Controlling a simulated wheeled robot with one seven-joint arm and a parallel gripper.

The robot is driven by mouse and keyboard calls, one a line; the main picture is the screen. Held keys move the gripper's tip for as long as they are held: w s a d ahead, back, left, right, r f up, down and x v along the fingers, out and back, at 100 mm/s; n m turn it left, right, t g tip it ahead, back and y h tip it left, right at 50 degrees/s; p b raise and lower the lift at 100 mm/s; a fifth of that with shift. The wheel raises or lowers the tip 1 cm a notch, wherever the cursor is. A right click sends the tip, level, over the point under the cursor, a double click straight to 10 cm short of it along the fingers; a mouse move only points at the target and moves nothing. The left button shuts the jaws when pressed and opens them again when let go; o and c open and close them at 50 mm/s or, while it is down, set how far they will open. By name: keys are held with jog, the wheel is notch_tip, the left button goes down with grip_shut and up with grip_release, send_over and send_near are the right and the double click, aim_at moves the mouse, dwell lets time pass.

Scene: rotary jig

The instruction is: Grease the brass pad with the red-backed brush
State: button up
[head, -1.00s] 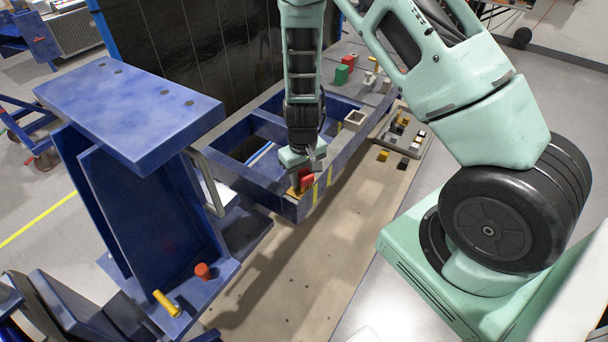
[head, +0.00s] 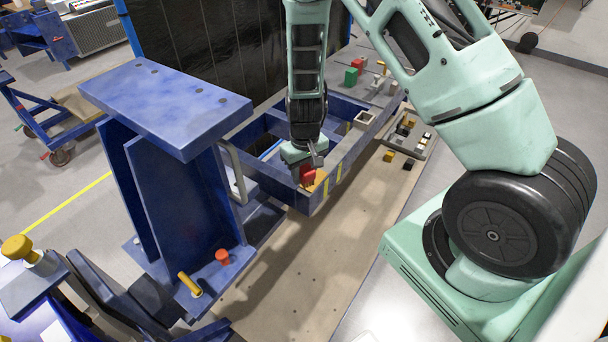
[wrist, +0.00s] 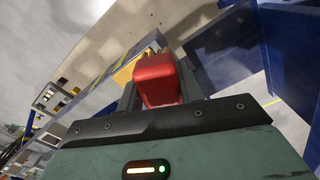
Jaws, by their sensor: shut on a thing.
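My gripper (head: 308,163) points down over the near corner of the blue frame, shut on the red-backed brush (head: 307,175). In the wrist view the brush's red back (wrist: 157,80) sits between the fingers, with a little of its tan bristles showing beyond it. A yellowish surface, seemingly the brass pad (head: 319,184), shows on the frame corner beside and below the brush. In the wrist view a tan strip (wrist: 125,71) shows to the left of the brush. The bristle ends are hidden, so I cannot tell whether they touch the pad.
A tall blue stand (head: 165,105) rises left of my gripper, with a grey handle (head: 236,175) on its side. A red knob (head: 222,256) and a yellow peg (head: 190,284) are at its foot. A tray of small blocks (head: 410,137) lies at right. Beige floor in front is mostly clear.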

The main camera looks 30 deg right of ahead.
aim_at(305, 166)
jog(key=shift+r+p, duration=1.2)
jog(key=shift+r, duration=0.8)
jog(key=shift+f, duration=0.15)
